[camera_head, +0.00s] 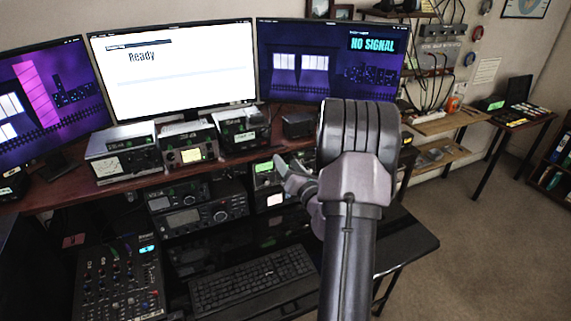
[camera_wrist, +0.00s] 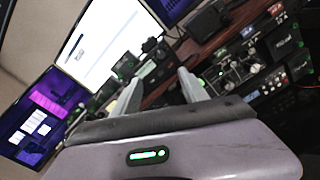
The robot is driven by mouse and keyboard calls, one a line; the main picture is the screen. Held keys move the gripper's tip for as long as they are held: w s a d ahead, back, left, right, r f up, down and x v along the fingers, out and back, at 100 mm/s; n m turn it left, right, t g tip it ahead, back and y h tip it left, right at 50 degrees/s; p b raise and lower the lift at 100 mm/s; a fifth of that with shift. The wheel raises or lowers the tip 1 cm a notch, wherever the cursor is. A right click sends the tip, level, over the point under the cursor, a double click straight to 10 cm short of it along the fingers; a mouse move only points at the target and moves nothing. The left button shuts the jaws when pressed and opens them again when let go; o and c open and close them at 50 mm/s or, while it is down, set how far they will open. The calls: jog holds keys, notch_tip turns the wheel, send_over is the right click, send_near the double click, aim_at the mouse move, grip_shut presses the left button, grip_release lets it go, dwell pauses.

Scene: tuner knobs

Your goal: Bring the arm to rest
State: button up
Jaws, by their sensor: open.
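My arm rises from the bottom of the head view and bends in front of the right side of the desk. My gripper (camera_head: 283,166) points left toward the radio units, above the desk and apart from them. In the wrist view my gripper (camera_wrist: 158,82) shows two grey fingers spread apart with nothing between them. My arm hides part of the desk's right side.
Three monitors stand at the back; the middle one (camera_head: 170,75) reads "Ready", the right one (camera_head: 330,62) "NO SIGNAL". A keyboard (camera_head: 252,279) and a mixer (camera_head: 120,283) lie on the desk. Open carpet (camera_head: 480,240) is at the right, with a side table (camera_head: 522,118) beyond.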

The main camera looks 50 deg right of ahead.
jog(key=w+a+r+n+y+b, duration=0.1)
jog(key=w+a+r+n+y, duration=0.15)
jog(key=a, duration=0.35)
jog(key=w+a+r+n+y+b, duration=0.1)
jog(key=w+a+n+y, duration=0.1)
jog(key=a+n+y, duration=0.3)
jog(key=w+a+r+n+y, duration=0.2)
jog(key=a+n, duration=0.1)
jog(key=a, duration=0.5)
jog(key=s+a+n+g+y+b, duration=0.3)
jog(key=a+n+y, duration=0.45)
jog(key=a, duration=0.95)
jog(key=s+a+f+n+g+h+b, duration=0.1)
jog(key=s+a+f+n+g+b, duration=0.15)
jog(key=s+a+n+g, duration=0.75)
jog(key=s+f+n+t+h+b, duration=0.1)
jog(key=s+f+n+h, duration=0.1)
jog(key=s+n, duration=0.4)
jog(key=s+f+n+t+h+b, duration=0.1)
jog(key=s+f+n+h, duration=0.1)
jog(key=s+n+h, duration=0.2)
jog(key=s+d+n, duration=0.1)
jog(key=s+n, duration=0.1)
jog(key=n, duration=0.2)
jog(key=shift+s+f+n, duration=0.35)
jog(key=shift+s+n, duration=0.05)
